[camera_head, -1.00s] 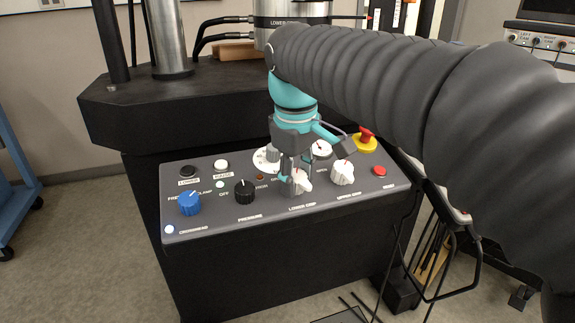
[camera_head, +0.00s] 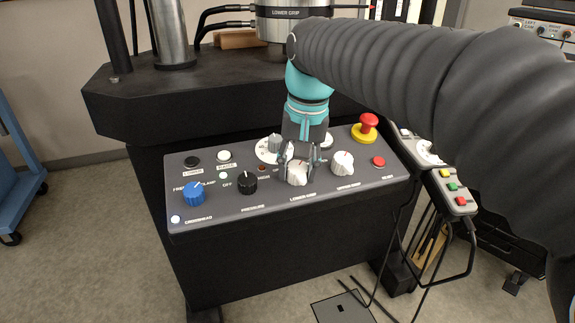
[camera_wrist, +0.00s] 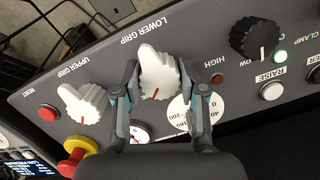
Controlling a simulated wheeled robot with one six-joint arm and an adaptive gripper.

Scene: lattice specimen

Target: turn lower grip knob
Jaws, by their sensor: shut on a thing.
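The lower grip knob (camera_head: 297,174) is white with a red pointer line and sits above its LOWER GRIP label on the sloped grey control panel (camera_head: 230,213). My gripper (camera_head: 298,161) reaches down to it from behind, with one finger on each side. In the wrist view the lower grip knob (camera_wrist: 158,74) stands between the two fingertips of my gripper (camera_wrist: 165,82), which is shut on it. Its red line points toward my palm, slightly to the left. The far end of the knob stays visible past the fingers.
The white upper grip knob (camera_head: 343,163) is close by on the right, and the black pressure knob (camera_head: 247,182) is on the left. A red emergency button (camera_head: 368,124) on a yellow base, a red reset button (camera_head: 378,162) and a blue knob (camera_head: 193,193) share the panel. Gauges are partly hidden behind my gripper.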

